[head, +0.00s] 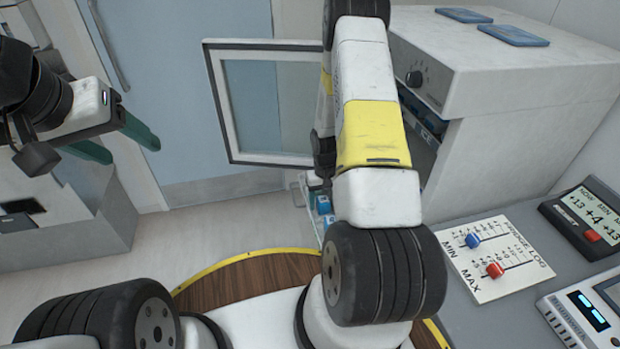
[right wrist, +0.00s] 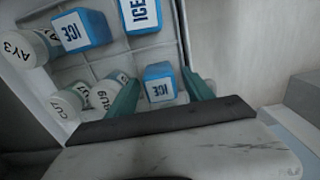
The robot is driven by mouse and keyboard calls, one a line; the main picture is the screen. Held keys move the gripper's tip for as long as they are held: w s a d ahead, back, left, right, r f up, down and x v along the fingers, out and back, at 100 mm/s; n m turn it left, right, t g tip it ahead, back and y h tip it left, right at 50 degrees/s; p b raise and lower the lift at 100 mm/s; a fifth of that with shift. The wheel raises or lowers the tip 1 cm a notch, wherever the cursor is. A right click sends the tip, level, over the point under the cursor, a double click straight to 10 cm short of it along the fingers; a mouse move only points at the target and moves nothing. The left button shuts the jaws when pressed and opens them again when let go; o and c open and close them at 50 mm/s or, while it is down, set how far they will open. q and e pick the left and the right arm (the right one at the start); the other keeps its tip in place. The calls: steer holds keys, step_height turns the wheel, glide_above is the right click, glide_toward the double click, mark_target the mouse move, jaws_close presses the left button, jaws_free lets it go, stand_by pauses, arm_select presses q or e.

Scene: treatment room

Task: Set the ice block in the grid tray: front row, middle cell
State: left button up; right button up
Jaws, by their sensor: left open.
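In the right wrist view, an ice block (right wrist: 159,88), blue with a white ICE label, lies between the green fingers of my right gripper (right wrist: 161,77). The fingers stand apart with small gaps at its sides; contact is not clear. Another ice block (right wrist: 85,27) and one at the top edge (right wrist: 140,14) lie in the same pale container with dividers (right wrist: 118,52). I cannot tell whether this is the grid tray, or which row is its front. My left gripper (head: 127,142) is open and empty at the head view's left.
White capped vials, one marked AY3 (right wrist: 24,47), share the container. The white cabinet (head: 525,75) stands right, its glazed door (head: 265,100) open. A slider panel (head: 495,257) and devices lie on the grey counter (head: 478,325). My right arm blocks the head view's middle.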

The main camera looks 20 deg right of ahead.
step_height(320, 180, up, 12)
step_height(320, 180, up, 11)
steer(key=t, duration=0.1)
glide_above(324, 199)
steer(key=a, duration=0.2)
steer(key=s+a+r+t, duration=0.1)
steer(key=s+a+r, duration=0.15)
steer(key=r, duration=0.25)
steer(key=s+a+r+t, duration=0.1)
steer(key=s+r, duration=0.2)
steer(key=r, duration=0.3)
steer(key=s+a+r+t+y, duration=0.1)
steer(key=s+a+r, duration=0.2)
steer(key=s+r, duration=0.2)
steer(key=s+a+r+n+t+y, duration=0.1)
steer(key=s+a+r+t, duration=0.1)
steer(key=s+r, duration=0.4)
steer(key=s+a, duration=0.1)
steer(key=s, duration=0.3)
steer(key=shift+r, duration=0.3)
